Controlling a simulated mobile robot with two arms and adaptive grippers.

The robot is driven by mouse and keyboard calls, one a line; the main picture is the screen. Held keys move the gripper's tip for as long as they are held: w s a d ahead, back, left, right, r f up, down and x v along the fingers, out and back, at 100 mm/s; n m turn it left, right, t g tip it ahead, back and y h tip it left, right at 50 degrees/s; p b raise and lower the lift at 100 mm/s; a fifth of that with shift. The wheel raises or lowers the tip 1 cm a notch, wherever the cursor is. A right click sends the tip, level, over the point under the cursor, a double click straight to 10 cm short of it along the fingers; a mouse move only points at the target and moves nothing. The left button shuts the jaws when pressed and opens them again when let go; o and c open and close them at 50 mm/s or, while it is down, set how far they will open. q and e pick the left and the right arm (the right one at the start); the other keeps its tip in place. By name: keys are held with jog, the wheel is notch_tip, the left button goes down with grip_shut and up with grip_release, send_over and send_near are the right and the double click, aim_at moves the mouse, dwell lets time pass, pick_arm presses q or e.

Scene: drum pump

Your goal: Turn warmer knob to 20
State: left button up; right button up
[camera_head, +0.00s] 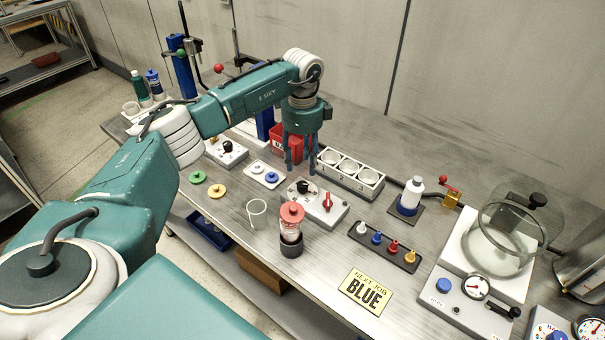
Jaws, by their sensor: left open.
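My left gripper (300,167) points down with its fingers apart and nothing seen between them. It is above or just behind a white control box (325,212) in the middle of the bench. That box has a round dial with a black knob (303,187) and a red lever (328,202). A second white box (226,153) to the left also bears a black knob (227,146). I cannot tell which box is the warmer, and no dial number can be read. My right gripper is not in view.
A holder with three round cups (350,173) stands close right of the gripper, and a red bin (287,143) behind it. A red-capped jar (291,222) and clear beaker (257,213) stand in front. A glass chamber (512,225) is at right. Bare bench lies around the "BLUE" sign (365,291).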

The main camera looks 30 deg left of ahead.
pick_arm(q)
notch_tip(320, 180, up, 4)
jog(key=shift+f, duration=0.1)
dwell(0.5)
